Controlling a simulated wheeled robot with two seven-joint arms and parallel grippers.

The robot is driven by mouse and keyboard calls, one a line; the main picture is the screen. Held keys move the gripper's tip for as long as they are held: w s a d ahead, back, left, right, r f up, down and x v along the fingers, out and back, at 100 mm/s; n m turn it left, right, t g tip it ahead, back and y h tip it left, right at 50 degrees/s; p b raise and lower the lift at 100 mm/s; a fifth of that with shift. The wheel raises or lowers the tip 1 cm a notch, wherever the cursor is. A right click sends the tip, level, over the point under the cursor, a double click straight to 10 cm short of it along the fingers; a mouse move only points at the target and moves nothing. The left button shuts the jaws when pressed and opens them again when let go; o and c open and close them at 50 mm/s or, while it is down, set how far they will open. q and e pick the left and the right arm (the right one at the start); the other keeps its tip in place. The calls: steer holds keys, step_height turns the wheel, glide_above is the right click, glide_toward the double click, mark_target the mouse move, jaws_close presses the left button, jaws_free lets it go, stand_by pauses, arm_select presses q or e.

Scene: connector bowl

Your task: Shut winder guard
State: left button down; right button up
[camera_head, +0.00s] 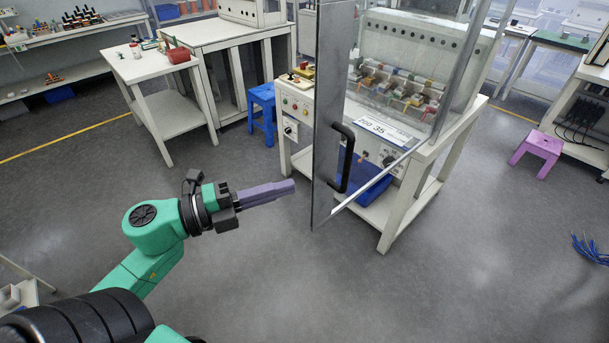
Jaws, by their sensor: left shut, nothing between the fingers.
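The winder guard (328,110) is a tall clear panel standing open, swung out from the front of the winder (400,92) and seen nearly edge-on. Its black bar handle (348,158) is on the panel's right face in this view. My left gripper (291,187), with purple-grey fingers, is shut and empty. It points right, toward the lower part of the panel, and appears just left of it; a small gap shows in the picture. The handle is on the other side of the panel from the gripper. My right gripper is not in view.
The winder stands on a white bench (391,225) with a control panel and a blue bin (366,190) below. A blue stool (262,112) stands left of it, a pink stool (537,150) to the right. A white table (150,70) is at the back left. The floor in front is clear.

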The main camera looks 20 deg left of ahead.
arm_select(q)
steer(key=w+d+p, duration=0.2)
steer(key=w+p, duration=0.2)
steer(key=w, duration=0.5)
steer(key=shift+w+f, duration=0.15)
steer(key=shift+f, duration=0.05)
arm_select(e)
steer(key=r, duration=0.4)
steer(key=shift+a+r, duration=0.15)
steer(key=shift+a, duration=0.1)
